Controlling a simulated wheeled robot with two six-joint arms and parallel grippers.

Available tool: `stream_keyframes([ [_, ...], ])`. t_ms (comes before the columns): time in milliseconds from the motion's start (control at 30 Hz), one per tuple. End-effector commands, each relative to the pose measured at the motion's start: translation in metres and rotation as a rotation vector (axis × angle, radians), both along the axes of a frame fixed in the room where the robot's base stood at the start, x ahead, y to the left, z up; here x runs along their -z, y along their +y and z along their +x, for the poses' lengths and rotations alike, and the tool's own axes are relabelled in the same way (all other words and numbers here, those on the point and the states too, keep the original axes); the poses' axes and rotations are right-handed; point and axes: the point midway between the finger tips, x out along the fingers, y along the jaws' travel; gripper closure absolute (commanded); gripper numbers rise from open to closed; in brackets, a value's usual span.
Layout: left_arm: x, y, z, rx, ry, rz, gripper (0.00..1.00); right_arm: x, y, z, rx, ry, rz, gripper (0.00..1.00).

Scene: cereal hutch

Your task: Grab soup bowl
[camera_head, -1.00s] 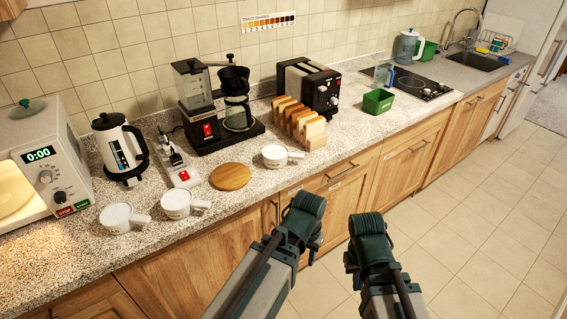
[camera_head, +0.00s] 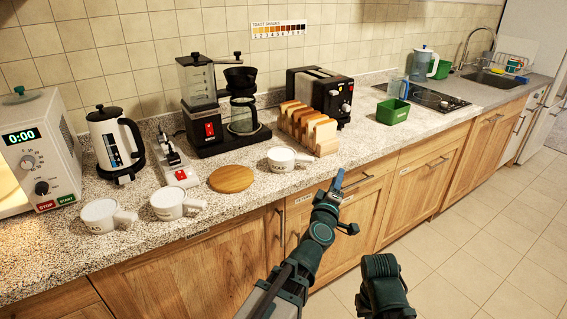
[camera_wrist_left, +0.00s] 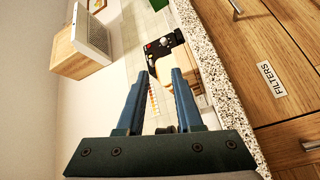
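Three white handled bowls stand upright on the speckled counter: one at the left (camera_head: 101,215), one beside it (camera_head: 170,203), and one (camera_head: 283,158) in front of the toast rack. Small dark lettering marks them, too small to read surely, so I cannot tell which is the soup bowl. My left gripper (camera_head: 346,204) is open and empty, in front of the counter edge and to the right of the nearest bowl. Its two blue fingers (camera_wrist_left: 161,75) stand apart in the left wrist view, with no bowl between them. My right arm shows at the bottom; its fingers are not visible.
A round wooden board (camera_head: 231,178) lies between the bowls. Behind are a kettle (camera_head: 115,145), a coffee machine (camera_head: 205,125), a toast rack (camera_head: 308,129) and a toaster (camera_head: 322,92). The microwave (camera_head: 40,150) is at far left. Floor in front of the cabinets is clear.

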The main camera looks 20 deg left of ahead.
Motion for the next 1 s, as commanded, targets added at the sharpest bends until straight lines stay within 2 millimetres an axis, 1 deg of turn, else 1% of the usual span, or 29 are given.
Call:
stream_keyframes([
  [33,-0.004,0.013,-0.001,-0.077,-0.02,-0.073,0.65,0.0,0.0,0.0,0.0,0.0,0.0,1.0],
  [100,-0.004,0.034,-0.005,-0.188,-0.035,-0.167,0.65,0.0,0.0,0.0,0.0,0.0,0.0,1.0],
  [200,0.001,0.057,-0.013,-0.317,-0.04,-0.268,0.65,0.0,0.0,0.0,0.0,0.0,0.0,1.0],
  [233,0.003,0.062,-0.015,-0.346,-0.039,-0.292,0.65,0.0,0.0,0.0,0.0,0.0,0.0,1.0],
  [300,0.007,0.071,-0.02,-0.402,-0.035,-0.333,0.65,0.0,0.0,0.0,0.0,0.0,0.0,1.0],
  [400,0.011,0.078,-0.024,-0.447,-0.03,-0.365,0.65,0.0,0.0,0.0,0.0,0.0,0.0,1.0],
  [567,0.013,0.081,-0.024,-0.462,-0.029,-0.374,0.65,0.0,0.0,0.0,0.0,0.0,0.0,1.0],
  [667,0.013,0.085,-0.013,-0.462,-0.029,-0.373,0.65,0.0,0.0,0.0,0.0,0.0,0.0,1.0],
  [900,0.013,0.105,0.029,-0.461,-0.03,-0.372,0.65,0.0,0.0,0.0,0.0,0.0,0.0,1.0],
  [1000,0.013,0.112,0.041,-0.461,-0.03,-0.372,0.65,0.0,0.0,0.0,0.0,0.0,0.0,1.0],
])
